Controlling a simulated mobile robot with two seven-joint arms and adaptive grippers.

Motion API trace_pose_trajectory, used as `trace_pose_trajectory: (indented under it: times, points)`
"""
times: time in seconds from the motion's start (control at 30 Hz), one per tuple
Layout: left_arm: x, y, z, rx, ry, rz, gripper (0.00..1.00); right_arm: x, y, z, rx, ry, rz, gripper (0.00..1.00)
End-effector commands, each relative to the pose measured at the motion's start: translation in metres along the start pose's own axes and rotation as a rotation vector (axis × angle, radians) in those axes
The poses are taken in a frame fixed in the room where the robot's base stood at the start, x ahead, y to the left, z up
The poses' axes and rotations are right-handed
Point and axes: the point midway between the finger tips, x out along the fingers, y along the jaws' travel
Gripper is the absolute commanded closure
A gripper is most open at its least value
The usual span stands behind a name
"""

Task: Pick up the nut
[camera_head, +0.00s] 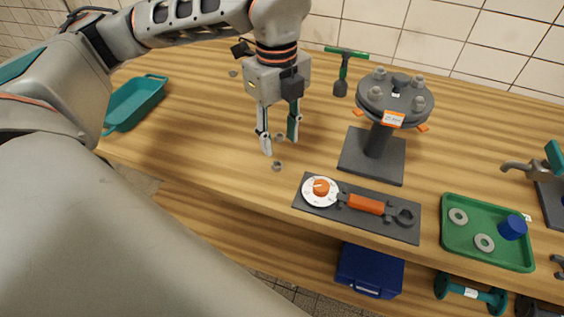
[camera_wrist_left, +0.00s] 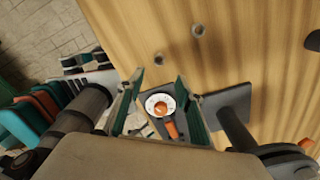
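Small grey nuts lie on the wooden table. One nut (camera_head: 277,166) is just in front of my left gripper (camera_head: 279,142), and another nut (camera_head: 279,137) shows between its fingers. The gripper points down and is open, with a wide gap and nothing held. In the left wrist view two nuts, one nearer (camera_wrist_left: 159,58) and one farther right (camera_wrist_left: 197,30), lie on the wood beyond the open fingertips (camera_wrist_left: 160,76). I cannot tell how high the fingertips are above the table. My right gripper is not in view.
A grey tray (camera_head: 301,198) holds a round gauge and an orange-handled wrench. Behind it stands a dark flanged pipe stand (camera_head: 377,141). A green tray (camera_head: 485,258) with rings is at the right, a teal bin (camera_head: 134,103) at the left.

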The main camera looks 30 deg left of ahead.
Motion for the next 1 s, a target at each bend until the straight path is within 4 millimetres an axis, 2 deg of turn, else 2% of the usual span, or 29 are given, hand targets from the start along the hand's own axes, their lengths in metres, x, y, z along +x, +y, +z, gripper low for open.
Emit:
trace_pose_trajectory:
  times: [0.1,0.37,0.6,0.7,0.97,1.0]
  points:
    - [0.004,0.002,0.008,-0.041,-0.022,0.009,0.64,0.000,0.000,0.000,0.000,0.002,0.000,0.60]
    - [0.031,0.004,0.008,-0.040,-0.021,0.011,0.64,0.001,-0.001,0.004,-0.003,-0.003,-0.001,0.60]
    - [0.065,0.005,0.009,-0.037,-0.020,0.012,0.64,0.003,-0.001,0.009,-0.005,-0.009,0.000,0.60]
    - [0.073,0.004,0.009,-0.037,-0.019,0.010,0.64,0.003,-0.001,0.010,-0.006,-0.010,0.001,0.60]
    - [0.076,0.004,0.009,-0.037,-0.019,0.008,0.64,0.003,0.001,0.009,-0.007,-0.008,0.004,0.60]
    - [0.076,0.004,0.009,-0.037,-0.019,0.008,0.67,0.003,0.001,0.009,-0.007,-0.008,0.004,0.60]
